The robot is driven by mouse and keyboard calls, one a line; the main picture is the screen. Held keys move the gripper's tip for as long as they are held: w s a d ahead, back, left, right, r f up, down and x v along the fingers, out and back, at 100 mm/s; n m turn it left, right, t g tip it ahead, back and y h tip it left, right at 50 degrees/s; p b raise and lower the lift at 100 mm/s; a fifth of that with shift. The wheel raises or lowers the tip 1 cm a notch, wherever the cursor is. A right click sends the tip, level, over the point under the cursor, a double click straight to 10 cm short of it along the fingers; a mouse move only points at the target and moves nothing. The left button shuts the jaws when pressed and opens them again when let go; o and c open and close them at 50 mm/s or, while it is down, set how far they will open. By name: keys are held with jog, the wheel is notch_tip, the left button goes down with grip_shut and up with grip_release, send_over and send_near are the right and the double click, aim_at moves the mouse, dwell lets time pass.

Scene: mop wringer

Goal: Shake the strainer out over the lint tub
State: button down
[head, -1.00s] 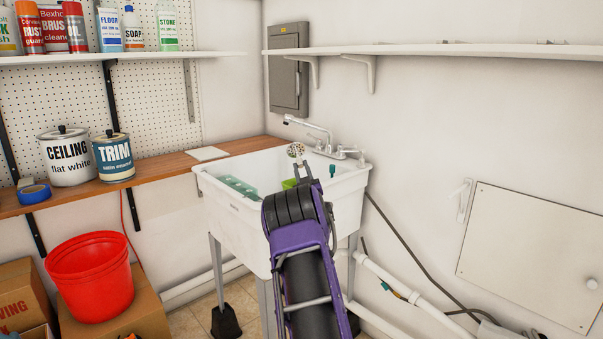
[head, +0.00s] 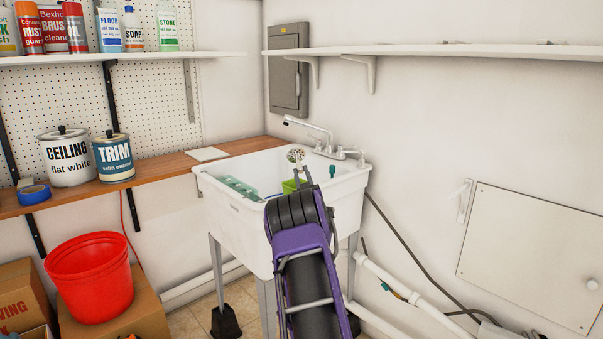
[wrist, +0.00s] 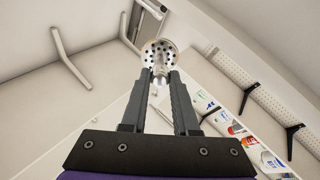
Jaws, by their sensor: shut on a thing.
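The strainer (head: 295,154) is a small round metal disc with dark holes. It stands up above the sink in the head view, and it also shows in the wrist view (wrist: 160,50). My gripper (wrist: 160,76) is shut on the strainer's lower end, holding it clear of the sink. In the head view my gripper (head: 298,170) is small and partly hidden by my arm. A lime-green container (head: 289,186), which may be the lint tub, sits inside the sink just below the strainer. My arm hides part of it, and I cannot see its contents.
The white utility sink (head: 235,212) holds a teal-green item (head: 238,187) on its left side. A white faucet (head: 318,130) rises at the sink's back edge, close behind the strainer. A red bucket (head: 92,277) stands at the lower left.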

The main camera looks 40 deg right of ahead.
jog(key=shift+r, duration=0.85)
dwell(0.7)
jog(key=shift+f, duration=0.15)
jog(key=shift+f, duration=0.9)
jog(key=shift+r, duration=1)
